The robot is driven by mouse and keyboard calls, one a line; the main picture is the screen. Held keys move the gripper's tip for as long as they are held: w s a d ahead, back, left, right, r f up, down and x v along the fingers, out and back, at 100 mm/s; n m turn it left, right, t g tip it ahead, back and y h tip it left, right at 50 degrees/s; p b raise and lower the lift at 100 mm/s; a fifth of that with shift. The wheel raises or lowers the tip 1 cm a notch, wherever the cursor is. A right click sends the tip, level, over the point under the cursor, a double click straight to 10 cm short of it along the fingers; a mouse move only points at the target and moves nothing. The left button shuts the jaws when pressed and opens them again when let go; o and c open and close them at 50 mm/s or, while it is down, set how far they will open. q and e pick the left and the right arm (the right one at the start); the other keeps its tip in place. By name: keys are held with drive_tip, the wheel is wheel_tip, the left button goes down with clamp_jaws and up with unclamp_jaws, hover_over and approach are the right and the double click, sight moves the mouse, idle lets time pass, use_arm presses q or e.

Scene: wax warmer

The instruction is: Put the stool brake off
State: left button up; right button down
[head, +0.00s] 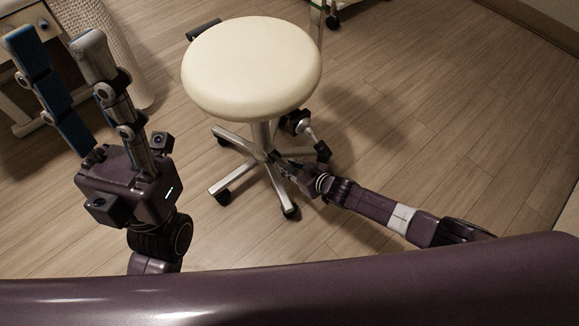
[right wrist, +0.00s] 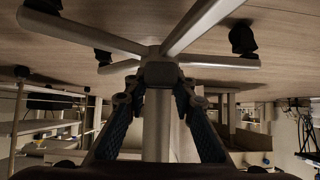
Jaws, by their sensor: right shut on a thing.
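The stool has a round cream seat (head: 252,68) on a metal column and a star base with dark casters. It stands upright on the wood floor. In the right wrist view, which is upside down, the stool's column (right wrist: 157,135) and hub (right wrist: 160,72) are in the middle. My right gripper (head: 277,160) reaches under the seat from the right. Its two fingers (right wrist: 160,97) flank the column and close in just by the hub. My left gripper (head: 57,42) is open and empty, left of the stool, fingers pointing up the picture.
A white cabinet (head: 22,20) and a pale woven basket (head: 118,50) stand at the upper left. A wheeled stand (head: 318,18) is behind the stool. The floor (head: 440,110) on the right is clear.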

drive_tip(key=c, duration=1.6)
unclamp_jaws()
drive_tip(key=shift+s+d+r, duration=0.1)
drive_tip(key=v, duration=1.1)
drive_tip(key=shift+s+d+r, duration=0.2)
drive_tip(key=shift+s, duration=0.1)
